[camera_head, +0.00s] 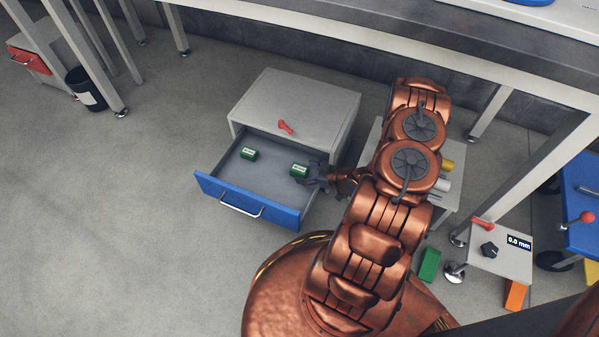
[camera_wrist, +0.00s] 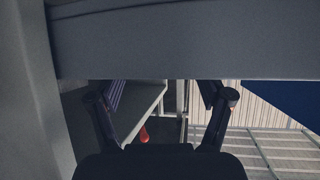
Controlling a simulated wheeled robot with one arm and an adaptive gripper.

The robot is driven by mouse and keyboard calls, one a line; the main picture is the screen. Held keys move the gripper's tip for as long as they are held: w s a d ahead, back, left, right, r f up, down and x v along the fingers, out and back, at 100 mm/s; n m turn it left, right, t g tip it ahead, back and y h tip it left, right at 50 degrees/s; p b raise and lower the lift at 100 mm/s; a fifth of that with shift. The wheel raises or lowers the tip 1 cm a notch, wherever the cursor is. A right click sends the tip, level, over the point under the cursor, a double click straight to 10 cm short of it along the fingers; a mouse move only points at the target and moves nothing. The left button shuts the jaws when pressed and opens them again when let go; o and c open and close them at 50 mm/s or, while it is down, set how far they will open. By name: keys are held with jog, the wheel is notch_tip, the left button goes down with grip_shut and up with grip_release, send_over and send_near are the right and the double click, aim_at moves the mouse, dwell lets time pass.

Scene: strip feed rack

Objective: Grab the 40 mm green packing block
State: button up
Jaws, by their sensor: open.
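Two green blocks with pale labels lie in the open drawer in the head view: a left block (camera_head: 249,153) and a right block (camera_head: 299,170). The labels are too small to read, so I cannot tell which is the 40 mm one. My gripper (camera_head: 312,181) is at the drawer's right side, close to the right block; I cannot tell if they touch. In the wrist view my gripper (camera_wrist: 162,98) has its two dark fingers spread wide, with no block seen between them. Neither green block can be made out in that view.
A grey panel (camera_wrist: 190,45) fills the upper wrist view. Another green block (camera_head: 429,265) stands on the floor right of my arm.

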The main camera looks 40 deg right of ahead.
aim_at(301, 170)
jog(key=shift+r+b+x, duration=0.15)
jog(key=shift+b+x, duration=0.2)
jog(key=shift+x, duration=0.65)
jog(key=shift+r+b+x, duration=0.1)
jog(key=shift+b+x, duration=0.25)
jog(key=shift+x, duration=0.6)
jog(key=shift+w, duration=0.15)
grip_shut()
